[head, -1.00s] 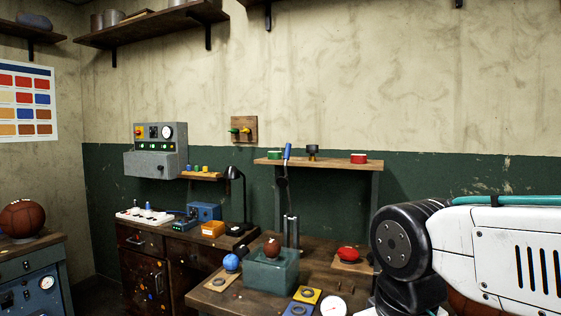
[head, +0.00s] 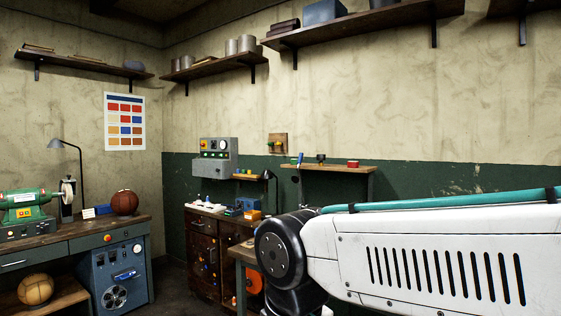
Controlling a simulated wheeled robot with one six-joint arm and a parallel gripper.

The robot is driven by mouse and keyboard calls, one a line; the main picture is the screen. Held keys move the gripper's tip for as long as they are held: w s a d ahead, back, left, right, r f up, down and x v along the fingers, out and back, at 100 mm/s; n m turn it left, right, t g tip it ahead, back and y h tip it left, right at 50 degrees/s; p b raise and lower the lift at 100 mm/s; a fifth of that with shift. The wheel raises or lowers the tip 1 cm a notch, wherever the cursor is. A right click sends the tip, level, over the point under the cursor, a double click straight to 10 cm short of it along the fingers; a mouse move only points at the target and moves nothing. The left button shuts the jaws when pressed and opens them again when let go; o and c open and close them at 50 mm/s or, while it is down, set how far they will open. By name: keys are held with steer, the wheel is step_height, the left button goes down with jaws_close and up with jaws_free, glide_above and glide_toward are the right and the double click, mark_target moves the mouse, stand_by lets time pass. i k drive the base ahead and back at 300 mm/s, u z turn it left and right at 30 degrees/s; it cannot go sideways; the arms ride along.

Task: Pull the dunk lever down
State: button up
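The blue handle of an upright lever (head: 300,159) shows small in the head view, in front of the left end of a raised wooden shelf (head: 340,168). It points up with a slight tilt. The lower part of the lever and the tank at its foot are hidden behind my white arm. My gripper is outside the picture, so its fingers do not show.
A drawer cabinet (head: 202,246) with small boxes stands left of my arm. A grey control box (head: 214,158) hangs above it. At the left, a workbench (head: 87,238) holds a green grinder (head: 28,205) and a brown ball (head: 125,202). Dark floor shows between them.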

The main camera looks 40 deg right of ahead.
mark_target(296, 179)
steer(key=u, duration=0.15)
steer(key=i, duration=2.65)
steer(key=z, duration=1.3)
steer(key=i, duration=0.95)
steer(key=z, duration=0.95)
